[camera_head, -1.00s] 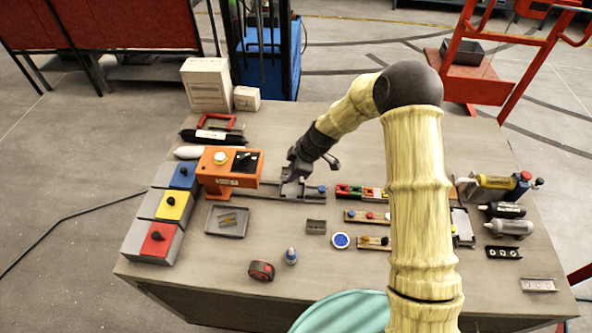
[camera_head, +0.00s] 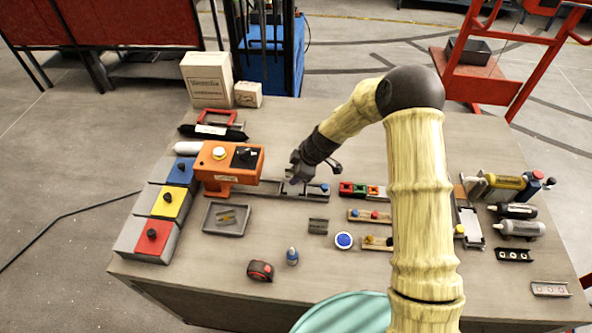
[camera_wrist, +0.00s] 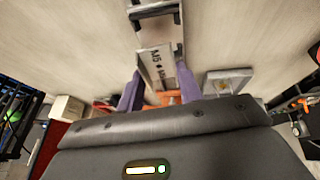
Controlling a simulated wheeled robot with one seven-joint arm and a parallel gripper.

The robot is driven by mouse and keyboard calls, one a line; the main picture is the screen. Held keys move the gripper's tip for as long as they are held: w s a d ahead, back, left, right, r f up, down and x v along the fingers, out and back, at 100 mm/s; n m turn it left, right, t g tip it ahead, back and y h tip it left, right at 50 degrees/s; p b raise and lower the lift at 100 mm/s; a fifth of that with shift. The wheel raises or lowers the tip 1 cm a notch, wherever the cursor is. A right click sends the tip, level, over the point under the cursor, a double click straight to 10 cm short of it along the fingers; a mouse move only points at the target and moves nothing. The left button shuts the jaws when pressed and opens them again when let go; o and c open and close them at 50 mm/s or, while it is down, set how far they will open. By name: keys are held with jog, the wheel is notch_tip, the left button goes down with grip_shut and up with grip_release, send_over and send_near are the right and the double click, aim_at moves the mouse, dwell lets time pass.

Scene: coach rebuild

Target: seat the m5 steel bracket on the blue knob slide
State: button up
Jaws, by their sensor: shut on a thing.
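My gripper (camera_head: 294,181) is over the slide rail in the head view, just right of the orange press. In the wrist view its purple fingers (camera_wrist: 159,88) are shut on the steel bracket (camera_wrist: 157,63), a grey plate marked "M5". The bracket is small and mostly hidden by my gripper in the head view. The blue knob (camera_head: 324,187) stands at the right end of the slide (camera_head: 312,195), just right of my gripper. The bracket is at or just above the slide; I cannot tell whether it touches.
The orange press (camera_head: 228,166) stands close left of my gripper. A grey tray (camera_head: 207,219) with small parts lies in front of it. Red, yellow and blue-topped boxes (camera_head: 151,236) line the left edge. Strips with coloured knobs (camera_head: 358,190) lie right.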

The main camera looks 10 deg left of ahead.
aim_at(296, 189)
jog(key=shift+f+b, duration=0.45)
jog(key=shift+f, duration=1.05)
jog(key=shift+d+b, duration=0.1)
jog(key=shift+b, duration=0.3)
jog(key=shift+f+b, duration=1)
jog(key=shift+b, duration=0.85)
dwell(1.5)
jog(key=o, duration=1.5)
jog(key=shift+r+p, duration=1.55)
jog(key=shift+r, duration=1.55)
